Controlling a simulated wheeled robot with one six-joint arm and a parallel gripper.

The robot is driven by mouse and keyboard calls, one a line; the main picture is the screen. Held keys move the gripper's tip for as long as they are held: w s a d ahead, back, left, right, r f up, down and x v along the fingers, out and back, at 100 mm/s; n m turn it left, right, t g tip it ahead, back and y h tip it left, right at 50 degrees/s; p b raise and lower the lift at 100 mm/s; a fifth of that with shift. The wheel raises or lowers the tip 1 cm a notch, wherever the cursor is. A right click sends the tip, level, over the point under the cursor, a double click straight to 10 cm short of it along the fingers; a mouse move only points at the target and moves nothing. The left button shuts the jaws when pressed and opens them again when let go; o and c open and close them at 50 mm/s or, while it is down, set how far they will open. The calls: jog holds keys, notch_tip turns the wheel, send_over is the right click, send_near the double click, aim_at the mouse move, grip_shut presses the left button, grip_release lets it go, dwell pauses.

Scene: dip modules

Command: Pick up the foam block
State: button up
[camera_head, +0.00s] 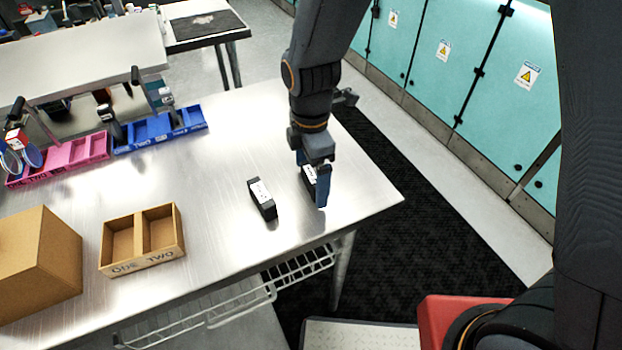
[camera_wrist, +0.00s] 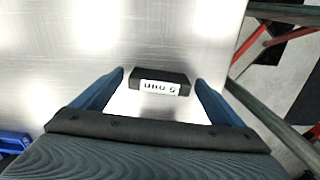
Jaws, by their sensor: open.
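Two small black blocks with white printed labels are on the steel table; I cannot tell by look which is the foam block. One black block (camera_head: 310,177) is at my gripper (camera_head: 314,182), partly hidden by a blue finger. The other block (camera_head: 262,198) lies a little to the left, clear of the gripper. In the wrist view, a black block (camera_wrist: 160,78) with a white label lies across the gap between the blue fingertips of my gripper (camera_wrist: 159,80). The fingers are apart, one near each end of the block, and do not appear to grip it.
A two-compartment cardboard tray (camera_head: 118,266) and a cardboard box (camera_head: 42,262) stand at left. Pink (camera_head: 60,158) and blue (camera_head: 160,130) bins line the far side. The table's right corner is close to the gripper. The middle of the table (camera_head: 200,180) is clear.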

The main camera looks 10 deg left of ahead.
aim_at(311, 173)
jog(key=shift+c, duration=0.4)
jog(key=c, duration=1.1)
jog(key=shift+o, duration=0.2)
jog(key=shift+r, duration=0.15)
notch_tip(311, 173, up, 10)
jog(key=shift+f+b, duration=0.1)
jog(key=shift+b, duration=1.15)
